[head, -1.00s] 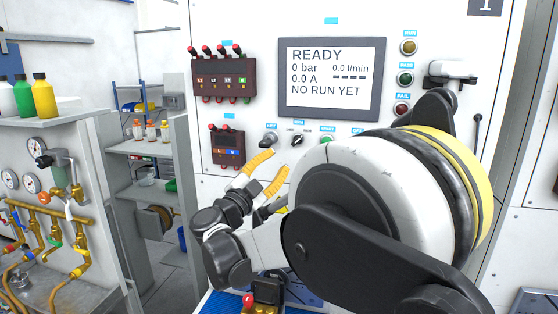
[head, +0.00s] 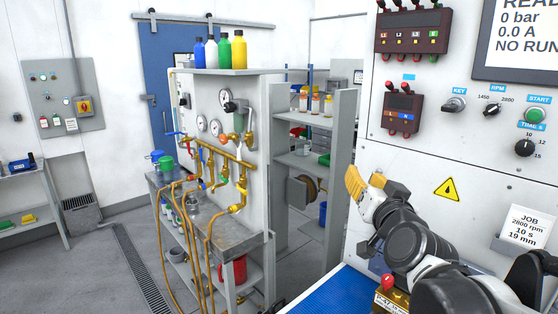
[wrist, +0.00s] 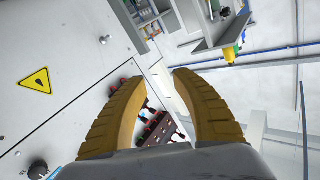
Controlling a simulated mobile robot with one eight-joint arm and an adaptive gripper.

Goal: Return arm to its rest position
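My gripper (head: 355,180) has yellow ribbed fingers and shows right of centre in the head view, left of the white test panel's lower part (head: 425,180). Its fingers overlap there. In the wrist view the gripper (wrist: 156,76) has its two fingers clearly apart, with nothing held between them. The wrist and dark arm links of my arm (head: 415,250) reach from the lower right, bent, in front of the panel. The arm's base end is cut off by the frame.
A blue mat (head: 335,295) lies below my arm, with a red-knobbed device (head: 388,283) partly hidden by it. Key, RPM and start knobs (head: 492,109) are above. A gas-pipe bench (head: 225,235) stands left, a grey shelf (head: 312,160) behind. The floor between looks clear.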

